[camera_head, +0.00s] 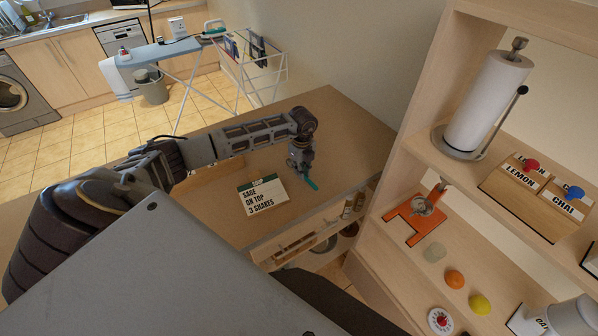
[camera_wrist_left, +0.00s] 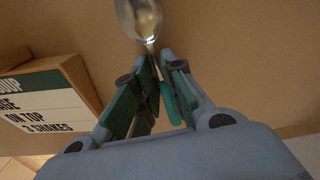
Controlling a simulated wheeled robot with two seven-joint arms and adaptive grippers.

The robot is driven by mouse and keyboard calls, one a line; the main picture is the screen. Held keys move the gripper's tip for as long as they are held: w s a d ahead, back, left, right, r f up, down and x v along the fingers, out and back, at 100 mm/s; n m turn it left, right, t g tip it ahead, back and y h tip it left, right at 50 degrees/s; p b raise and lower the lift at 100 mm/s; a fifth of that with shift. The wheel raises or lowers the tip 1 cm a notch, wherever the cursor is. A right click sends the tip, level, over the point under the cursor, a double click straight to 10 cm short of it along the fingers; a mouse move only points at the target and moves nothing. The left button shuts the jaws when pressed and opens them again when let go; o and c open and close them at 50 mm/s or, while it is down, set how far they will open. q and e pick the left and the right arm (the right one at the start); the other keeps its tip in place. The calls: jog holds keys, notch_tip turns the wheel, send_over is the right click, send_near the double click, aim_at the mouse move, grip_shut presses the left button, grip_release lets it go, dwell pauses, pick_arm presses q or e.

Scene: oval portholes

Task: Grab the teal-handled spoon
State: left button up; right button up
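The teal-handled spoon shows in the left wrist view, with its silver bowl (camera_wrist_left: 138,18) at the top and its teal handle (camera_wrist_left: 170,100) between the fingers. My left gripper (camera_wrist_left: 160,68) is shut on the spoon, with a finger on each side of the handle. In the head view my left gripper (camera_head: 300,165) is over the wooden counter near its front edge, and a bit of the teal handle (camera_head: 311,184) sticks out below it. Whether the spoon touches the counter is unclear. My right gripper is out of view.
A recipe sign (camera_head: 263,195) stands on the counter left of the gripper. An open drawer (camera_head: 305,240) is below the counter edge. A shelf unit on the right holds a paper towel roll (camera_head: 487,105), an orange stand (camera_head: 415,215) and fruit (camera_head: 455,279).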

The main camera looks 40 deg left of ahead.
pick_arm(q)
grip_shut()
notch_tip(320, 180, up, 10)
jog(key=b, duration=0.2)
dwell(0.5)
